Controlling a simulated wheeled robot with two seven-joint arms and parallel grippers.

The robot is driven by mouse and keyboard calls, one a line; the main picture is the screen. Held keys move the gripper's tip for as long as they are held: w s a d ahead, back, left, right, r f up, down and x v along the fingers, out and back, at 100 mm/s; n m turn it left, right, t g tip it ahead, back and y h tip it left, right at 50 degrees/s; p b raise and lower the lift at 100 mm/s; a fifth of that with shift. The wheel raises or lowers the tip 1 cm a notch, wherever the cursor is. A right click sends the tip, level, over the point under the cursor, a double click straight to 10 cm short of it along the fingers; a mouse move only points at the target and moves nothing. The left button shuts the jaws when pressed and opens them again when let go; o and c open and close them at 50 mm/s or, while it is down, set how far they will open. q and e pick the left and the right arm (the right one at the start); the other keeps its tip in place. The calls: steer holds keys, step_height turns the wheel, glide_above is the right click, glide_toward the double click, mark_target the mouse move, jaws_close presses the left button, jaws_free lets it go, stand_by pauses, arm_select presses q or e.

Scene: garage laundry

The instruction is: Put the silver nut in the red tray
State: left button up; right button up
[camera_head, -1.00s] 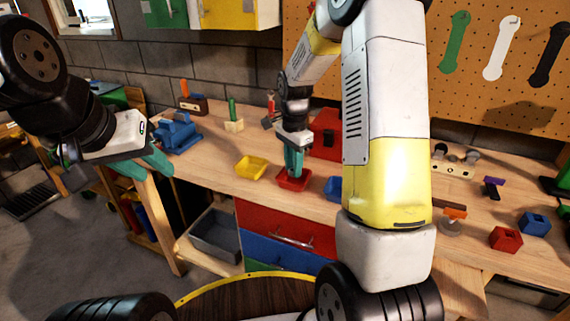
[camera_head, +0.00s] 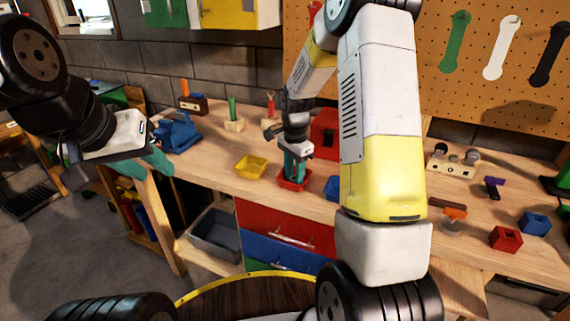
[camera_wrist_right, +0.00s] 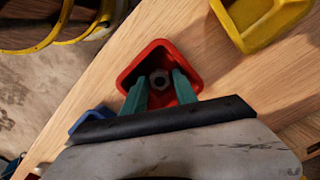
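The red tray (camera_head: 296,185) stands on the workbench near its front edge, and it also shows in the right wrist view (camera_wrist_right: 133,72). The silver nut (camera_wrist_right: 159,79) lies inside it, seen between my right gripper's teal fingers. My right gripper (camera_head: 294,172) points down into the tray. Its two fingers are apart, with a gap on either side of the nut in the right wrist view. My left gripper (camera_head: 155,162) hangs at the left, away from the tray; its finger opening is not clear.
A yellow tray (camera_head: 251,167) sits left of the red one, and a blue tray (camera_head: 332,188) sits right, partly hidden by my right arm. A red box (camera_head: 325,130) stands behind. A blue vise (camera_head: 177,134) stands further left. Red and blue blocks lie at the right.

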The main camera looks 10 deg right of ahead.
mark_target(294, 178)
steer(key=shift+r, duration=0.1)
step_height(294, 178, up, 12)
steer(key=s+r+n+t+y, duration=0.1)
steer(key=s+r+n+t, duration=0.3)
steer(key=s+r, duration=0.55)
steer(key=s+a+r+n+t+y, duration=0.1)
steer(key=s+a+r+n+t, duration=0.1)
steer(key=s+n, duration=0.7)
steer(key=s, duration=0.5)
steer(key=shift+s, duration=0.4)
